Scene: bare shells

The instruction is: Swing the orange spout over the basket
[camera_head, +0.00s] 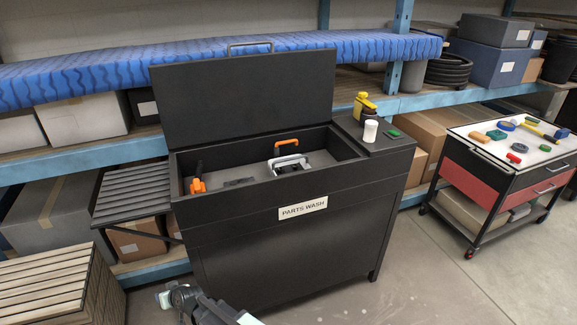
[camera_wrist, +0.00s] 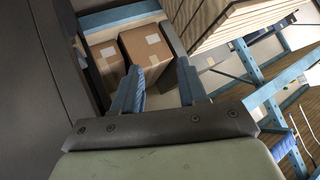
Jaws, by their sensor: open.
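The black parts washer (camera_head: 290,240) stands with its lid (camera_head: 250,95) raised. An orange arched piece, which looks like the spout (camera_head: 287,144), sits at the back wall of the basin. A pale-handled basket (camera_head: 290,165) with dark contents is just in front of and below it. A second orange piece (camera_head: 197,186) with a black upright part is at the basin's left end. My gripper (camera_wrist: 160,75) is open and empty in the wrist view, apart from spout and basket. Part of my arm shows at the bottom of the head view, outside the washer; its fingertips are unclear there.
A white cup (camera_head: 370,131) and a yellow bottle (camera_head: 363,105) stand on the washer's right ledge. A slatted side shelf (camera_head: 132,192) adjoins its left. A tool cart (camera_head: 500,175) is at right. Cardboard boxes (camera_wrist: 147,45) and slatted wood (camera_wrist: 235,20) lie ahead of my gripper.

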